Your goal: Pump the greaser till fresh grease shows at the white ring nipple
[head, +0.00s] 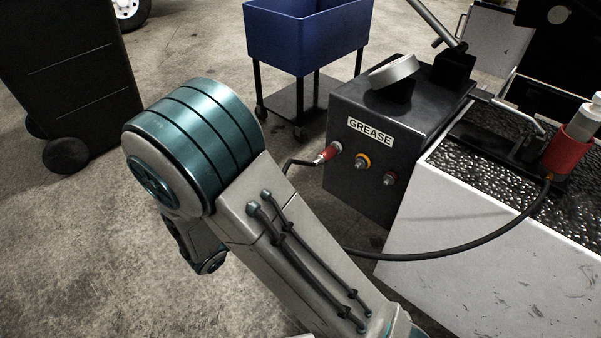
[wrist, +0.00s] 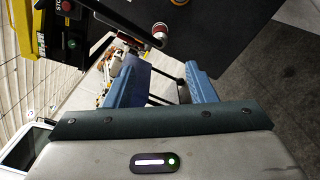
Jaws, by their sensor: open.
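The dark grease box (head: 350,195), labelled GREASE, stands right of centre in the head view. Its front has a row of nipples: the left one has a pale ring (head: 337,146) with a red hose coupler (head: 326,155) at it, then an orange-ringed nipple (head: 362,162) and a red-ringed one (head: 390,179). A black hose (head: 450,252) runs from the red greaser (head: 566,152), at far right, and passes behind my arm. A silver lever (head: 518,113) shows beside the greaser. No grease is discernible at this size. My gripper (wrist: 166,82) is open and empty in the wrist view; the head view does not show it.
The greaser stands on a white-sided bench (head: 480,275) with a dark studded top. A blue cart (head: 305,38) is behind the box, and a black wheeled bin (head: 70,75) is at left. Concrete floor lies open at lower left.

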